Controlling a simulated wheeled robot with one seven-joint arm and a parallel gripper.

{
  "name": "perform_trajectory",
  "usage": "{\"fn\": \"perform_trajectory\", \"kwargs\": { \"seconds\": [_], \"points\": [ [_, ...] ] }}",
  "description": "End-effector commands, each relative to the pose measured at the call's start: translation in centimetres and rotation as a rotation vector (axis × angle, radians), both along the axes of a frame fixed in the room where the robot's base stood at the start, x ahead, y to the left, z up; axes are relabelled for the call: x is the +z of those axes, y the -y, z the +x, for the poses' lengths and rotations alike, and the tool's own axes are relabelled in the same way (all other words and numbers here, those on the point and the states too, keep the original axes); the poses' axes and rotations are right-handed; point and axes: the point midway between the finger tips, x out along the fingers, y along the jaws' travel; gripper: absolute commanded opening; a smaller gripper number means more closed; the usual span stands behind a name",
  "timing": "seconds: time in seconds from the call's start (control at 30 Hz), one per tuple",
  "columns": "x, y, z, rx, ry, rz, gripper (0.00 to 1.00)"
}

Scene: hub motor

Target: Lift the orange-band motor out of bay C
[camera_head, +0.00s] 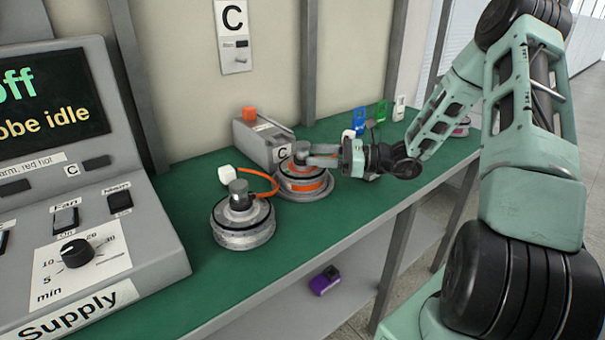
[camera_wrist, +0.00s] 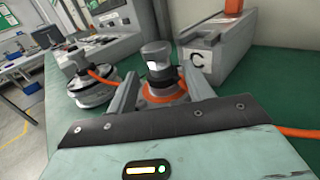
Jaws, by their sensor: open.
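The orange-band motor (camera_head: 304,184) stands on the green bench in front of a grey block (camera_head: 258,138) labelled C. In the wrist view its dark, capped shaft (camera_wrist: 158,68) rises above an orange ring. My gripper (camera_head: 308,156) reaches in from the right at the height of the motor's top. Its two fingers (camera_wrist: 161,88) are open, one on each side of the shaft. I cannot tell whether either finger touches it. The motor's lower part is hidden behind my gripper in the wrist view.
A grey motor (camera_head: 243,232) stands close at the left, with an orange cable (camera_head: 262,178) and white plug (camera_head: 227,173) beside it. The supply console (camera_head: 150,250) fills the left. Blue (camera_head: 360,121) and green (camera_head: 382,111) pieces stand farther right. A purple object (camera_head: 324,281) lies on the lower shelf.

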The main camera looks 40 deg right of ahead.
Motion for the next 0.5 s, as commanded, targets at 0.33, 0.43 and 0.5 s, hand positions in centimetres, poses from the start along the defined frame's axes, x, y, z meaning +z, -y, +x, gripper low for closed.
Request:
{"fn": "perform_trajectory", "kwargs": {
  "seconds": [0.33,0.43,0.5],
  "points": [
    [0.02,-1.40,1.27,-0.001,0.001,-0.001,0.51],
    [0.02,-1.39,1.27,-0.001,0.001,-0.001,0.43],
    [0.03,-1.39,1.25,-0.001,0.001,-0.001,0.23]
  ]
}}
